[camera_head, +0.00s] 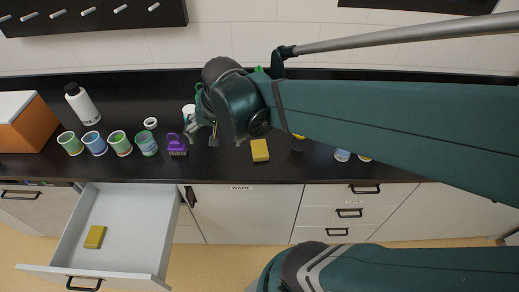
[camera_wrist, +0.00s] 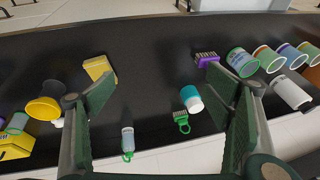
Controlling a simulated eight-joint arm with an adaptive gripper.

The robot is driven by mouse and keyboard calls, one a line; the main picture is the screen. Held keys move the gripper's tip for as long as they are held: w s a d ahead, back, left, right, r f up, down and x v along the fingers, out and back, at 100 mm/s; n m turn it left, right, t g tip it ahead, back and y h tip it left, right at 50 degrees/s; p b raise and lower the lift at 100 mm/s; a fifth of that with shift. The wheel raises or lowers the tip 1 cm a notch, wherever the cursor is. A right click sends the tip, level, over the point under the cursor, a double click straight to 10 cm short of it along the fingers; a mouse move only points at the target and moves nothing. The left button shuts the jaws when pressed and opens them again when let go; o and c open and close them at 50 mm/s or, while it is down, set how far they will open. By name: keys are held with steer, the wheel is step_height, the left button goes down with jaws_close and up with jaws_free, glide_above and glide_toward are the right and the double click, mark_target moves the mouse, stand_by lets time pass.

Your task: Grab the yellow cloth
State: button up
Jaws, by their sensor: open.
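A flat yellow block, like a folded cloth or sponge (camera_head: 260,150), lies on the dark counter right of my gripper in the head view. A second, similar yellow piece (camera_head: 95,237) lies inside the open drawer. I cannot tell which is cloth. My gripper (camera_head: 203,132) is above the counter near the purple brush (camera_head: 177,146). In the wrist view my gripper (camera_wrist: 162,88) is open, with nothing between its fingers but counter and small items beyond.
Several cups (camera_head: 121,143), a white bottle (camera_head: 82,104) and an orange box (camera_head: 30,124) stand at the left. A blue-and-white cup (camera_wrist: 191,98), green brush (camera_wrist: 182,122) and yellow cup (camera_wrist: 45,105) are nearby. The open drawer (camera_head: 160,235) sticks out below the counter.

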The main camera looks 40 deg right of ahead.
steer(key=w+d+f+m+g+p, duration=0.1)
steer(key=d+f+m, duration=0.1)
steer(key=d+m, duration=0.25)
steer(key=d+f+m+g+p, duration=0.1)
steer(key=d+f+m, duration=0.2)
steer(key=d, duration=0.2)
steer(key=m+g+p, duration=0.1)
steer(key=m+g, duration=0.1)
steer(key=m, duration=0.5)
glide_toward(262, 148)
steer(key=shift+w+f+y, duration=0.25)
steer(key=shift+f+y, duration=0.05)
steer(key=shift+y, duration=0.1)
steer(key=shift+s+d+f+m, duration=0.15)
steer(key=shift+d+f+m, duration=0.2)
steer(key=shift+d+m, duration=0.15)
steer(key=shift+s+f, duration=0.1)
steer(key=shift+f, duration=0.1)
steer(key=shift+f, duration=1.2)
steer(key=shift+f, duration=2.6)
steer(key=shift+c, duration=0.7)
